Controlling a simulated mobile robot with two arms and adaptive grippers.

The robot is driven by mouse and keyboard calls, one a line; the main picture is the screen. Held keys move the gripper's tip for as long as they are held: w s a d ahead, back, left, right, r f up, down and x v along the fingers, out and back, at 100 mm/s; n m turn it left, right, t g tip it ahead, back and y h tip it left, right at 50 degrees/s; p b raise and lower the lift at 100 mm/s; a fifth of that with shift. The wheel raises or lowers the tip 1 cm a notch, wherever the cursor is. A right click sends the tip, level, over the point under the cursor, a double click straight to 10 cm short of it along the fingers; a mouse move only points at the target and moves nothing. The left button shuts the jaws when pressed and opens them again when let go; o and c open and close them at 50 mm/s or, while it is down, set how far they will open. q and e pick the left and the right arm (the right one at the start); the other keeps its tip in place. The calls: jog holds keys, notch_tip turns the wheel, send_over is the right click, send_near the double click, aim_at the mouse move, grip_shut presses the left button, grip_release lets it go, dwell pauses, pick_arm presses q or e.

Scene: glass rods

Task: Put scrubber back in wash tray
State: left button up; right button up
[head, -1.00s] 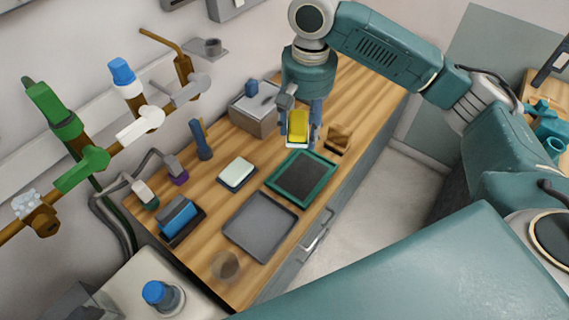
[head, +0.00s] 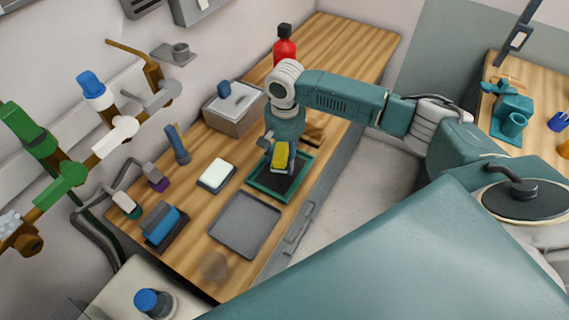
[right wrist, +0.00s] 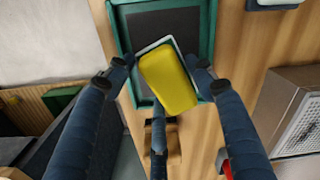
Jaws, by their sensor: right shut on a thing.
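The scrubber, a yellow block on a pale base (head: 280,156), is held by my right gripper (head: 278,165) over the green-rimmed tray. In the right wrist view the scrubber (right wrist: 168,82) sits between the fingers (right wrist: 160,78), tilted against the tray's edges. The green-rimmed tray (head: 266,191) has a dark floor and shows behind the scrubber in the right wrist view (right wrist: 125,45). I cannot tell whether the scrubber touches its floor. A plain grey tray (head: 243,225) lies nearer the front; which one is the wash tray is not marked. My left gripper is not in view.
A pale block on a dark dish (head: 216,175) and a blue block in a dark holder (head: 161,224) stand to the left. A grey box (head: 232,120) stands behind, with a red bottle (head: 284,48) farther back. A round translucent object (head: 214,265) is near the front edge.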

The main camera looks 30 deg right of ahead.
aim_at(285, 154)
jog(key=shift+f, duration=2.35)
jog(key=shift+f, duration=0.1)
jog(key=o, duration=1.1)
notch_tip(285, 154, up, 12)
jog(key=shift+r+b, duration=0.15)
jog(key=shift+b, duration=0.55)
